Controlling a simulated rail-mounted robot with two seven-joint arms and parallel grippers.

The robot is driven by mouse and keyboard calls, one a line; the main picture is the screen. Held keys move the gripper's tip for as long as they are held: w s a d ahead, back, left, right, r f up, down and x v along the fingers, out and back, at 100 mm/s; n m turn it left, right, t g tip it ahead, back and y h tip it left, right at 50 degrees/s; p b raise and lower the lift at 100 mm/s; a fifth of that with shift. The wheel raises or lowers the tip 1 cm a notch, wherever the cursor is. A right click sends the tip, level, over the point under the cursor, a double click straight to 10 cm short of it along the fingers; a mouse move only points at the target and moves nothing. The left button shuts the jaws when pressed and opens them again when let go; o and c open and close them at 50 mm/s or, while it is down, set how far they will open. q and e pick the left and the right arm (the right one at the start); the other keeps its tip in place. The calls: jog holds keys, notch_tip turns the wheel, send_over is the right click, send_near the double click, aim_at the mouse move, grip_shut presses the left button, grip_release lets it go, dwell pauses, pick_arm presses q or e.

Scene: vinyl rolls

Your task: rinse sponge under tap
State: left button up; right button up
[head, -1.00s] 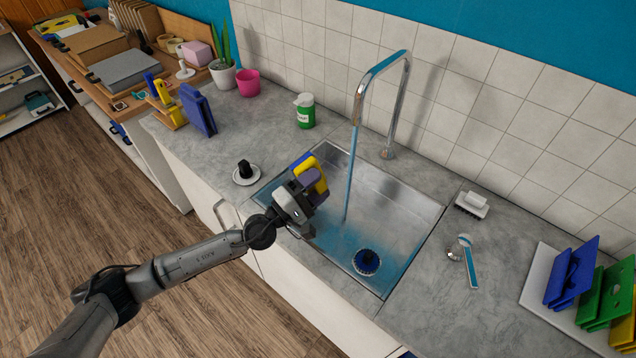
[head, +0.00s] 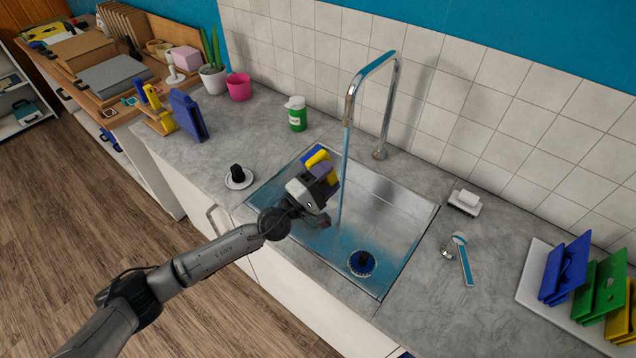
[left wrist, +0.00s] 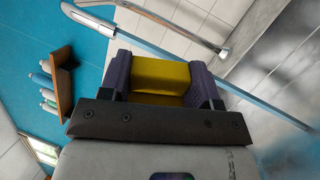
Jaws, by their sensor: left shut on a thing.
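My left gripper (head: 322,176) is over the left part of the steel sink (head: 408,206), shut on a yellow sponge (head: 315,157) with a little blue showing beside it. In the left wrist view the sponge (left wrist: 161,76) sits between the two purple fingers (left wrist: 162,88). The curved chrome tap (head: 392,95) stands behind the sink. A blue stream of water (head: 342,190) falls from its spout into the basin, just right of the gripper. I cannot tell whether the stream touches the sponge. My right gripper is out of view.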

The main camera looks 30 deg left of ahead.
pick_arm(q)
jog(key=w+d+b, duration=0.3)
jog(key=w+d, duration=0.1)
jog(key=w, duration=0.3)
jog(key=shift+w, duration=0.35)
jog(key=shift+s, duration=0.1)
dwell(0.6)
jog(key=shift+s+a+p, duration=0.6)
jog(key=shift+s, duration=0.55)
jog(key=shift+s+a+p, duration=0.55)
jog(key=shift+s+a, duration=0.1)
jog(key=shift+s, duration=0.5)
jog(key=shift+s+a+p, duration=0.6)
jog(key=shift+s, duration=0.55)
